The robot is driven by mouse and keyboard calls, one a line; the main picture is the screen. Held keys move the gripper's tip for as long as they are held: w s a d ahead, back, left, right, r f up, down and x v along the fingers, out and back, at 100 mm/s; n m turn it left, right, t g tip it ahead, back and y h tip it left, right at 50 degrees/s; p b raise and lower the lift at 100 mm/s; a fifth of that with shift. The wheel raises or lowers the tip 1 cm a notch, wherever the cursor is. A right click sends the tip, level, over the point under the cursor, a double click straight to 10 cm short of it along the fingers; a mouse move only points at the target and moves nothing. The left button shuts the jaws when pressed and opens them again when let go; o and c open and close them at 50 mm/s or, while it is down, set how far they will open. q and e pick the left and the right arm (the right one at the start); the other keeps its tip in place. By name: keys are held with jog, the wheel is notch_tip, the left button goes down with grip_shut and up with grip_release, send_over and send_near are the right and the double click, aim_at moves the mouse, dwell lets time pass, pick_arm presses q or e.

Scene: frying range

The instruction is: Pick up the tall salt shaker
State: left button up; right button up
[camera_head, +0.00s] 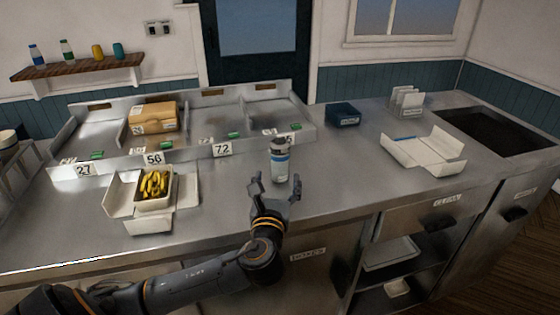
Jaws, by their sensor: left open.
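The tall salt shaker (279,163) stands upright on the metal counter, in the middle of the head view. It has a grey cap, a pale body and a blue band. My left gripper (275,184) is open, its two fingers pointing up and away from me. The fingertips show to the left and right of the shaker's lower part. I cannot tell whether they are level with it or still in front of it. Nothing is held in the fingers. My right gripper is not in view.
An open box of yellow food (154,186) stands on the counter at left. Divided metal bays (100,135) with number cards and a cardboard box (153,117) lie behind. A dark blue box (343,114) and an open white carton (423,150) are at right. The counter right of the shaker is clear.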

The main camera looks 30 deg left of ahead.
aim_at(279, 165)
pick_arm(q)
jog(key=x, duration=0.2)
jog(key=shift+w+a, duration=0.2)
jog(key=shift+w, duration=0.05)
jog(key=shift+w+a, duration=0.1)
jog(key=shift+w, duration=0.2)
jog(key=shift+w+a, duration=0.15)
jog(key=shift+w, duration=0.05)
jog(key=p+x, duration=0.1)
jog(key=x, duration=0.3)
jog(key=shift+w+a+r, duration=0.15)
jog(key=shift+w+a, duration=0.05)
jog(key=shift+w, duration=0.15)
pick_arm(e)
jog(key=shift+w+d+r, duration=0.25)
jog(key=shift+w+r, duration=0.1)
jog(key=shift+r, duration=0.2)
pick_arm(q)
jog(key=shift+s, duration=0.1)
jog(key=shift+c, duration=1.4)
grip_shut()
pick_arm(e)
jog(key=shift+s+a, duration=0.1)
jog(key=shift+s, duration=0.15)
